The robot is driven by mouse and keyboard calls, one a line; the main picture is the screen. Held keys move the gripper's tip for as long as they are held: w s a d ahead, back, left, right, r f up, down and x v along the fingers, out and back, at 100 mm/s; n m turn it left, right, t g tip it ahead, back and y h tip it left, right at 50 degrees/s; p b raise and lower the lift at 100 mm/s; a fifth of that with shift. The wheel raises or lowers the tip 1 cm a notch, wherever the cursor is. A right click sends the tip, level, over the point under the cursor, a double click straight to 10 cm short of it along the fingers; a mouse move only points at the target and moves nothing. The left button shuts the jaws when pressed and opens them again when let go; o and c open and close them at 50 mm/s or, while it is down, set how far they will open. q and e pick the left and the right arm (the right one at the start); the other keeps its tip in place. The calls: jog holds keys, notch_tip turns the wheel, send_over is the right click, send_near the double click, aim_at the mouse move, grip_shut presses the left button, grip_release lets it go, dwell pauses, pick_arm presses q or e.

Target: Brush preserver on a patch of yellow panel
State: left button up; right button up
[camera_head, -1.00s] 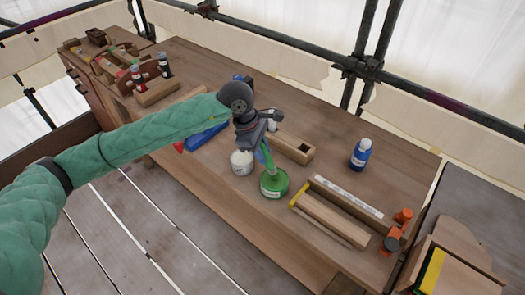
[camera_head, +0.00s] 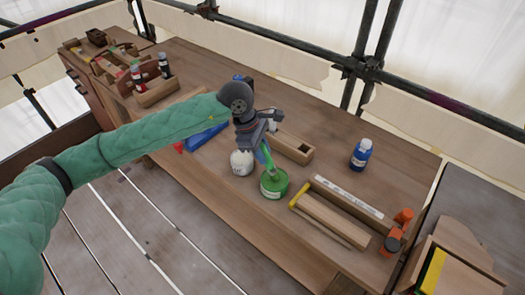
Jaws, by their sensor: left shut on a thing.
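My left gripper (camera_head: 260,143) is over the workbench, shut on a brush (camera_head: 266,160) with blue and green showing below the fingers. The brush's lower end points down at the open green tin (camera_head: 273,189); whether it touches the contents cannot be told. A yellow strip (camera_head: 432,271) shows on a wooden panel at the lower right. A wooden block on the bench has a yellow end (camera_head: 299,195). Which of these is the yellow panel is unclear. My right gripper is not in view.
A white pot (camera_head: 242,163) stands just left of the tin. A wooden block with a square hole (camera_head: 293,148) lies behind the tin.

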pick_arm(q)
jog(key=shift+f, duration=0.1)
jog(key=shift+r, duration=3.55)
